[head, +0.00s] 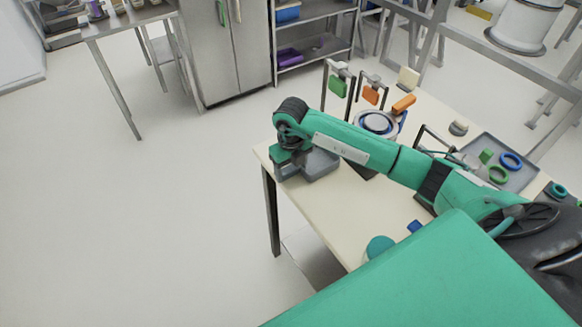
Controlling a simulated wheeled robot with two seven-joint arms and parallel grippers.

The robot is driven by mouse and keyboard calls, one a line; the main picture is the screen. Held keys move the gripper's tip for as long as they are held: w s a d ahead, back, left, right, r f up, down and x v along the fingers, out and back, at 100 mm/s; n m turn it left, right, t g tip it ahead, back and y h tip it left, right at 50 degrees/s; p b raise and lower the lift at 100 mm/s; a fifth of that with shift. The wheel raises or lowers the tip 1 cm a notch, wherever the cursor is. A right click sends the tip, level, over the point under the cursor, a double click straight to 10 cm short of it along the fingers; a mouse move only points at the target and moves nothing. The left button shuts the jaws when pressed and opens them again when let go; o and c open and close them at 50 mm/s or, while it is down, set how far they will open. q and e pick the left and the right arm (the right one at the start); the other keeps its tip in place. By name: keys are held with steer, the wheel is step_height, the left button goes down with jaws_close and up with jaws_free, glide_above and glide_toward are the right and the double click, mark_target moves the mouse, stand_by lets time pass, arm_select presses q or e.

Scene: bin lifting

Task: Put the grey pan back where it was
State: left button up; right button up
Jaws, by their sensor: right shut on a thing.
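The grey pan (320,164) is at the far left corner of the table (312,214). I cannot tell whether it rests on the tabletop or is slightly above it. My right gripper (284,166) points down at the pan's left side and is shut on it; the fingertips are partly hidden by the wrist. My right arm reaches across the table from the right and covers part of the tabletop. My left gripper is not in view.
Hooks with a green tag (338,87) and an orange tag (370,95) stand behind my arm. A round blue-and-white dial (376,122) is beside them. A grey tray (517,178) with rings lies at the right. A teal round thing (379,247) is at the front edge.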

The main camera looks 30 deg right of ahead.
steer(key=o, duration=0.6)
steer(key=shift+f, duration=0.15)
steer(key=shift+c, duration=0.2)
steer(key=o, duration=0.4)
steer(key=shift+o, duration=0.2)
steer(key=shift+r, duration=0.35)
step_height(320, 180, up, 12)
steer(key=b, duration=0.3)
steer(key=shift+f, duration=0.15)
